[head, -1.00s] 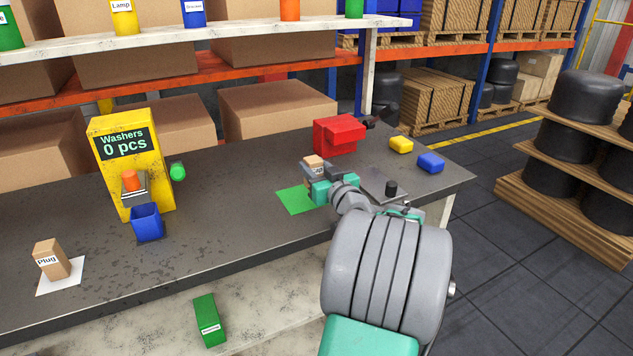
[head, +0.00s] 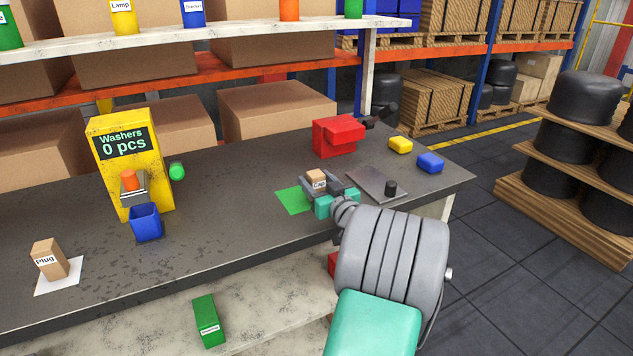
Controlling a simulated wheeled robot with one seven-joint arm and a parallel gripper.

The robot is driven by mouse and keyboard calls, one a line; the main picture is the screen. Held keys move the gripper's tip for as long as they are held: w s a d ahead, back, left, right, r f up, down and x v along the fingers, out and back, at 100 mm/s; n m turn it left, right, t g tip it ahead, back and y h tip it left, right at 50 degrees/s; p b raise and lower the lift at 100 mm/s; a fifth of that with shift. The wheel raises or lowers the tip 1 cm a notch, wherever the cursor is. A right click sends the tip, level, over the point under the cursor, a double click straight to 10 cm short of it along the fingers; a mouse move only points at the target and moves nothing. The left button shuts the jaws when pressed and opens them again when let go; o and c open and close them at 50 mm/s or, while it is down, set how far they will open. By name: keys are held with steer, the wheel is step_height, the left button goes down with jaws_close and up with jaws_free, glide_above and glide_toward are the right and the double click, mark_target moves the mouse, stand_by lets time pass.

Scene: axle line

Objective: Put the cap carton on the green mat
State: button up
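The cap carton (head: 316,178) is a small tan box with a "Cap" label, upright between the grey fingers of my gripper (head: 320,189). My gripper appears shut on it. The green mat (head: 291,201) lies flat on the dark workbench, just left of and partly behind the gripper. The mat's right part is hidden by the gripper. I cannot tell whether the carton's bottom touches anything, as the fingers hide it.
Behind is a red vise (head: 337,137). A yellow washer dispenser (head: 128,160) and a plug carton (head: 50,260) stand left.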

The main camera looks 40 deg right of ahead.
steer(key=shift+r+p, duration=0.3)
steer(key=shift+p, duration=0.1)
steer(key=b+v, duration=0.2)
steer(key=v, duration=0.9)
steer(key=shift+f, duration=0.15)
steer(key=shift+s+a, duration=0.2)
steer(key=shift+s, duration=0.25)
